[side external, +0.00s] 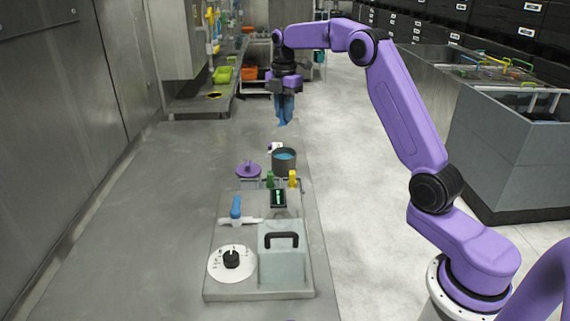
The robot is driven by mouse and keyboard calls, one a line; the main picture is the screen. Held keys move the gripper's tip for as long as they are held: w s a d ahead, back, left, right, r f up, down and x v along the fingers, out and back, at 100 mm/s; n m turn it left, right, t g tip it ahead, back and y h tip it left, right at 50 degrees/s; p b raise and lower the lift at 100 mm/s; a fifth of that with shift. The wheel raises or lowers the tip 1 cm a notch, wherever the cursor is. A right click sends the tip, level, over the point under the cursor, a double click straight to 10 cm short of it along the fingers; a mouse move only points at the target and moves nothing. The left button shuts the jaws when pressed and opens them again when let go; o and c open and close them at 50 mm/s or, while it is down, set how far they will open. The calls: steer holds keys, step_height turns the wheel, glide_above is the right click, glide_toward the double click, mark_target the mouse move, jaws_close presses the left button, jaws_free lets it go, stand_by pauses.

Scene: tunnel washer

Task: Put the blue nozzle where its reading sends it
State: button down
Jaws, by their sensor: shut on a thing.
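My gripper (285,92) is at the far end of the counter, pointing down and shut on a blue piece, which I take as the blue nozzle (284,110). The blue piece hangs below the fingers; its exact shape and its height above the surface are hard to tell. A small dark display (278,198) with a green reading, too small to read, stands on the grey base plate (222,289). A green nozzle-like piece (270,180) and a yellow one (292,178) stand just behind the display.
On or near the plate are a dial (231,262), a blue-handled valve (236,207), a grey box with a black handle (282,255), a pot of blue liquid (284,158) and a purple lid (248,170). Green (223,75) and orange (248,73) bins stand behind. The left counter is clear.

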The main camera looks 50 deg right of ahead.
step_height(320, 180, down, 7)
steer(key=w+d, duration=0.1)
steer(key=d, duration=0.2)
steer(key=shift+m, duration=0.3)
steer(key=shift+r, duration=0.1)
steer(key=c, duration=0.9)
jaws_free()
step_height(320, 180, up, 12)
